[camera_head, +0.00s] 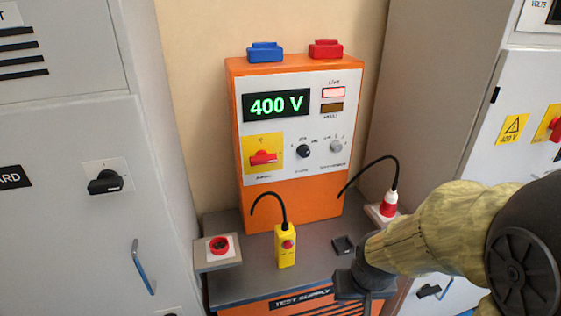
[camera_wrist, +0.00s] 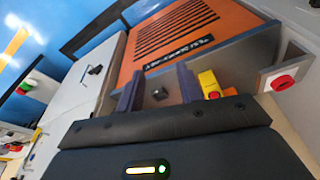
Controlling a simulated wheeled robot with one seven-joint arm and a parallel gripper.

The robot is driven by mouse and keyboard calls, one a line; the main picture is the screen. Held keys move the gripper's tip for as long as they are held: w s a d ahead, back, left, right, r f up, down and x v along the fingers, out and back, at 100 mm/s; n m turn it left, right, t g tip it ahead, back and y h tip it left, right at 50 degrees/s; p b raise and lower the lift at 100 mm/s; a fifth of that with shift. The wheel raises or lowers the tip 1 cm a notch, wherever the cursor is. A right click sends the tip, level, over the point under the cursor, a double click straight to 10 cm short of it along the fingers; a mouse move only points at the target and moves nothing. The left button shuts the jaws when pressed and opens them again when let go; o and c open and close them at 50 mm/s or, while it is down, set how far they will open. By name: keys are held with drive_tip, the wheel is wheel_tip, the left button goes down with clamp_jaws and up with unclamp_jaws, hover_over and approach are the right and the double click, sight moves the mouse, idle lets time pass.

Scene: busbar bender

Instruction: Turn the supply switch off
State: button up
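The supply switch (camera_head: 263,157) is a red rotary handle on a yellow plate, low on the left of the orange test supply's white panel (camera_head: 305,120). Its handle lies roughly horizontal. The display (camera_head: 276,105) above it glows green with "400 V", and the upper lamp (camera_head: 333,92) at its right is lit pale red. My gripper (camera_head: 350,283) is low over the right front of the bench, below and right of the switch and well apart from it. In the wrist view its two dark fingers (camera_wrist: 159,88) are spread with nothing held between them. The switch is not visible there.
A yellow pendant (camera_head: 286,247) with a red button, a small black block (camera_head: 343,245) and a red stop button (camera_head: 219,245) are on the grey bench (camera_head: 255,283). A red plug (camera_head: 389,204) with a black cable stands at right. Grey cabinets (camera_head: 70,190) flank the supply.

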sight(264, 160)
drive_tip(key=o, duration=0.6)
drive_tip(key=shift+w, duration=0.2)
drive_tip(key=o, duration=0.7)
drive_tip(key=w, duration=0.1)
drive_tip(key=w+a+t, duration=0.1)
drive_tip(key=shift+w+p, duration=0.3)
drive_tip(key=shift+w, duration=0.1)
drive_tip(key=shift+o, duration=0.4)
drive_tip(key=w+a+r+n+t+y+p, duration=0.1)
drive_tip(key=w+a+t, duration=0.3)
drive_tip(key=w, duration=0.5)
drive_tip(key=shift+w+a+r+t+p, duration=0.3)
drive_tip(key=shift+w+t, duration=0.1)
drive_tip(key=shift+t, duration=0.1)
drive_tip(key=w+a+r+n+t+y+p, duration=0.2)
drive_tip(key=w+a+r+t+y, duration=0.2)
drive_tip(key=w+a+r+t, duration=0.3)
drive_tip(key=shift+a+r+t, duration=0.45)
drive_tip(key=shift+a+t, duration=0.45)
drive_tip(key=shift+a, duration=0.65)
drive_tip(key=shift+w+p, duration=0.2)
drive_tip(key=shift+p, duration=0.1)
drive_tip(key=p+x, duration=0.6)
drive_tip(key=x, duration=1.1)
drive_tip(key=shift+w+f+p, duration=0.1)
drive_tip(key=shift+w+p, duration=0.1)
drive_tip(key=shift+p, duration=0.2)
